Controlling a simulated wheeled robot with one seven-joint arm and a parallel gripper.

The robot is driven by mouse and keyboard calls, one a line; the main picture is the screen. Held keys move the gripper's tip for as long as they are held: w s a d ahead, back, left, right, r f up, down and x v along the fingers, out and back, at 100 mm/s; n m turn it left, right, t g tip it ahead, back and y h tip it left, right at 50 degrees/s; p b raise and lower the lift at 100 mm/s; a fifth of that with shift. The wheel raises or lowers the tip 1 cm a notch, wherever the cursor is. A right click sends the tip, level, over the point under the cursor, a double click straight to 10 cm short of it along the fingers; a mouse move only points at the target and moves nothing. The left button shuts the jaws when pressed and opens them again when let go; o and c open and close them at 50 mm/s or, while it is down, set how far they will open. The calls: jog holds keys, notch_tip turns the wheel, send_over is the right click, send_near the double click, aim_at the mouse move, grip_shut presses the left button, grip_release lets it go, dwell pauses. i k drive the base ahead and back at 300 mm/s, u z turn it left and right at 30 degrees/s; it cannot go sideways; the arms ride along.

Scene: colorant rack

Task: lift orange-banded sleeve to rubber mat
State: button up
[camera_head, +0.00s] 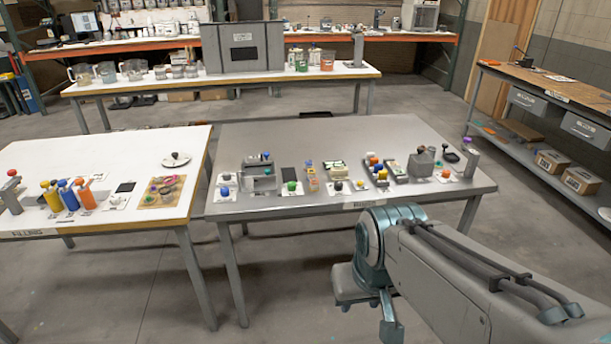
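I cannot pick out the orange-banded sleeve with certainty. A small block with orange and purple parts (312,178) stands near the middle of the grey table. An orange bottle (87,197) stands on the left table. A dark square pad (289,174) lies on the grey table left of that block, and another dark square (125,187) lies on the left table. I cannot tell which is the rubber mat. My gripper (372,308) hangs in front of the grey table, below its front edge and apart from the items. Its fingers are partly hidden, and I see nothing held.
The grey table (300,135) has a crowded front half with several knobbed pieces and grey holders; its back half is clear. The left table (60,152) holds several bottles and a round dish (176,160). A narrow gap separates the tables.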

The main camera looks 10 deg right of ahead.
aim_at(314, 185)
jog(key=z, duration=0.05)
jog(key=k, duration=0.45)
jog(key=u, duration=0.85)
jog(key=i, duration=2.2)
jog(key=z, duration=1.15)
jog(key=i, duration=0.25)
jog(key=z, duration=0.3)
